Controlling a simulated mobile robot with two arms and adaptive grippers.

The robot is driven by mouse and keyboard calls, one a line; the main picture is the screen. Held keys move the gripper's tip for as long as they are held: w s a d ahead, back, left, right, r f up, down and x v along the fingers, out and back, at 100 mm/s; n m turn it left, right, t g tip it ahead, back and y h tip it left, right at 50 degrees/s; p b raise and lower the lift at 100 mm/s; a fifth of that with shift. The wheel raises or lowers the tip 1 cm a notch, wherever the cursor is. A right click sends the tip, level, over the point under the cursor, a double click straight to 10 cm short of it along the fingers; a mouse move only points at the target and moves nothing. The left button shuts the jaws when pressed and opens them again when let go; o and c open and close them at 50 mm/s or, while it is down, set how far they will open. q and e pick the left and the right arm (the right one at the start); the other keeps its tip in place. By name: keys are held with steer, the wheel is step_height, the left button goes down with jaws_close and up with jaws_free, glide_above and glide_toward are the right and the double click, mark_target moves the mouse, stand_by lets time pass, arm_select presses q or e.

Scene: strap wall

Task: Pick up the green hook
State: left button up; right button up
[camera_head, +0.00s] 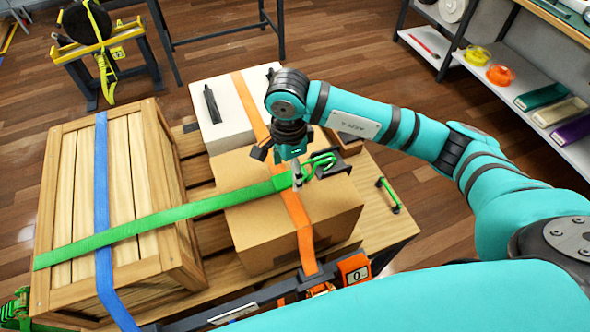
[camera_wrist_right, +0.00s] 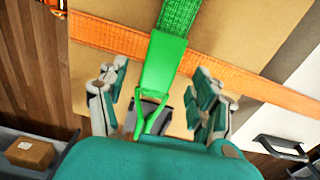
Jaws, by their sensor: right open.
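The green hook (camera_head: 320,164) is at the end of a green strap (camera_head: 160,219), which runs across the wooden crate and the cardboard box. In the right wrist view the hook's flat green plate (camera_wrist_right: 163,62) and its bent wire end lie over the box top. My right gripper (camera_head: 294,175) is above the box, right at the hook. It also shows in the right wrist view (camera_wrist_right: 157,98), open, with a finger on either side of the hook's wire end. Whether a finger touches the hook cannot be told. My left gripper is out of view.
The hook lies over a cardboard box (camera_head: 265,240) crossed by an orange strap (camera_head: 298,222). A wooden crate (camera_head: 75,165) with a blue strap stands left. A white box (camera_head: 222,132) is behind. An orange ratchet (camera_head: 354,268) sits at the front, and a small green-ended bar (camera_head: 388,195) lies right.

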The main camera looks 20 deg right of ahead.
steer(key=shift+f, duration=1.1)
steer(key=c, duration=1.3)
